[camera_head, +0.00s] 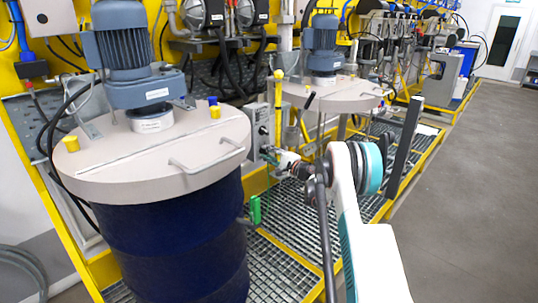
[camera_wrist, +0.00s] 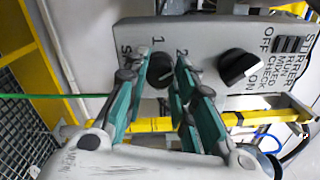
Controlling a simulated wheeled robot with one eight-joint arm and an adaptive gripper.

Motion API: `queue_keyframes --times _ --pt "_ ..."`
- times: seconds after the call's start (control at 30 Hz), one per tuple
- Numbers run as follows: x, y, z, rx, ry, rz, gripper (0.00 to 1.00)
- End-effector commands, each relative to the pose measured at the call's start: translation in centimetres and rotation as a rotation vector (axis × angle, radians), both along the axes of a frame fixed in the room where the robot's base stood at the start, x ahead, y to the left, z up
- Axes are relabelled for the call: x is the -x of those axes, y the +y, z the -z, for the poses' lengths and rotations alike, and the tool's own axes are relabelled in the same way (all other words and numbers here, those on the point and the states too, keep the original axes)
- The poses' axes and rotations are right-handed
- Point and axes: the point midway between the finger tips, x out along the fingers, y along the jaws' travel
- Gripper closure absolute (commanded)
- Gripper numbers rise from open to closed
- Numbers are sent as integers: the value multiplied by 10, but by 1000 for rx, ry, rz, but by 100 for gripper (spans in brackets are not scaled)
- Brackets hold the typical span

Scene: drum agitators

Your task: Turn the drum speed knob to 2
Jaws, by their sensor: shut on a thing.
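The drum speed knob (camera_wrist: 158,73) is a round black knob on a grey control box (camera_wrist: 210,35), with the numbers 1 and 2 printed beside it in the wrist view. My gripper (camera_wrist: 165,66) has its two green-padded fingers on either side of the knob and is shut on it. The fingers partly cover the knob and its labels, and I cannot tell clearly which number it points at. In the head view my gripper (camera_head: 283,158) reaches the front of the small grey control box (camera_head: 262,130) between the two drums.
A second black knob (camera_wrist: 240,67) with a white mark and OFF and ON labels sits close to the right finger. The near blue drum (camera_head: 175,245) has a beige lid with a handle. A second drum lid (camera_head: 335,93) stands behind. Grey floor (camera_head: 465,200) is clear at right.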

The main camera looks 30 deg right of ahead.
Motion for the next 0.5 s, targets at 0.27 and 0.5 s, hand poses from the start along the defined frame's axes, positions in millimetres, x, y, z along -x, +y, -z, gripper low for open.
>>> queue_keyframes --times 0.27,0.5 --pt "0 1 1 3 0 -1 100" --pt "0 1 1 2 0 -1 55"
